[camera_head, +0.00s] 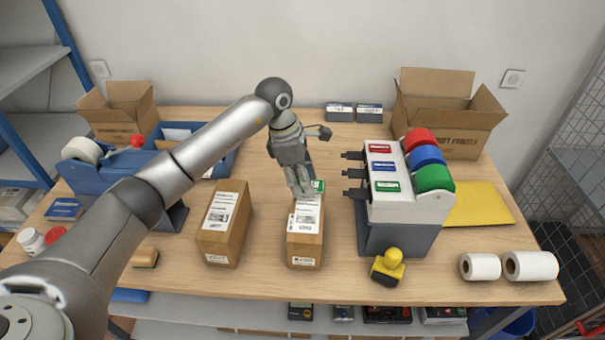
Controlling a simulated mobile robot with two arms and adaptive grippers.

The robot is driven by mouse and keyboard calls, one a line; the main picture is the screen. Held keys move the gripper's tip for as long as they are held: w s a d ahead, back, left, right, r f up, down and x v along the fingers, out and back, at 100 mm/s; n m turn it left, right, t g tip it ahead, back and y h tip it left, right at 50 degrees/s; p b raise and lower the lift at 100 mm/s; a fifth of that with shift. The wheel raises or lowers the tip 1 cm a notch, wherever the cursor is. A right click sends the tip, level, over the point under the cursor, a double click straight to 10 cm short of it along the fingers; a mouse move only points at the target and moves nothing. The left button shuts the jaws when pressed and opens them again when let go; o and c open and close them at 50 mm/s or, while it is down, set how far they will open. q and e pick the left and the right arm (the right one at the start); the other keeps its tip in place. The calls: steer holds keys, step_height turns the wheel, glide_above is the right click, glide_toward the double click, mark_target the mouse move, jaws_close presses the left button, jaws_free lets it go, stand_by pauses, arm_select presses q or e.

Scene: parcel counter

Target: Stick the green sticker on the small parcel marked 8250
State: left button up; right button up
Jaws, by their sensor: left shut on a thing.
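My left gripper (306,190) is shut on the green sticker (319,186), whose green edge shows beside the fingertips. It points down at the far end of a small brown parcel (305,250) with a white label on top. I cannot tell whether the sticker touches the parcel. A second, taller-looking small parcel (240,227) with a white label stands to its left. The numbers on both labels are too small to read, so I cannot tell which is 8250. My right gripper is not in view.
A sticker dispenser (405,212) with red, blue and green rolls stands right of the parcels. Open cartons (450,112) stand behind. Bare table (340,278) lies in front.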

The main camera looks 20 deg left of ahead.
arm_select(q)
steer(key=shift+f+b, duration=0.35)
steer(key=shift+f, duration=0.5)
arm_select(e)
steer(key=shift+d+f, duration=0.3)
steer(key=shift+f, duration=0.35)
arm_select(q)
steer(key=o, duration=0.7)
steer(key=shift+o, duration=0.2)
steer(key=shift+r, duration=0.2)
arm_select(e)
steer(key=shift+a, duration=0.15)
arm_select(q)
steer(key=shift+a+r+p, duration=0.2)
steer(key=shift+r+p, duration=0.2)
steer(key=shift+r, duration=0.05)
steer(key=shift+p+v, duration=1)
steer(key=shift+v, duration=1.1)
steer(key=shift+s, duration=0.1)
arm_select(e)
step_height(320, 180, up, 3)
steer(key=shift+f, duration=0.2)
